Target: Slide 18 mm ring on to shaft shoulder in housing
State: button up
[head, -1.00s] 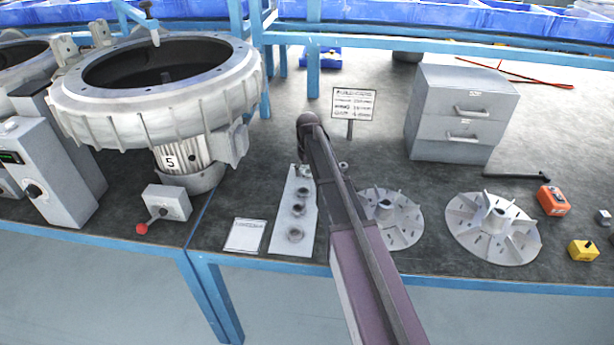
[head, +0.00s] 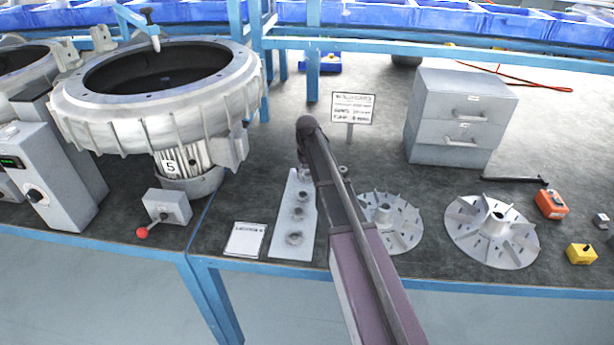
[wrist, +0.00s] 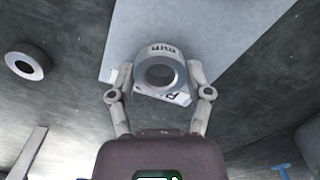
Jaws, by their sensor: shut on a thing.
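A grey metal ring (wrist: 160,75) with small dark marking on its rim sits between the fingers of my gripper (wrist: 160,82). My gripper is shut on it, over one end of a pale plate (wrist: 205,30). I cannot tell whether the ring still touches the plate. In the head view my arm hides the gripper and this ring. The large round ribbed housing (head: 70,105), marked 5, stands at the left with its open top facing up. Its bore is dark and the shaft inside is barely visible.
The pale plate (head: 280,248) carries several rings. Another loose ring (wrist: 27,65) lies on the bench. Two finned impellers (head: 470,240) lie at the right. A sign (head: 352,107), a drawer cabinet (head: 455,120) and a control box with red-knobbed lever (head: 167,205) stand around. A blue post rises beside the housing.

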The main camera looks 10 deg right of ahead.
jog(key=shift+r+p, duration=1.85)
jog(key=shift+r, duration=0.2)
notch_tip(320, 180, up, 8)
jog(key=p, duration=0.8)
jog(key=shift+s, duration=0.15)
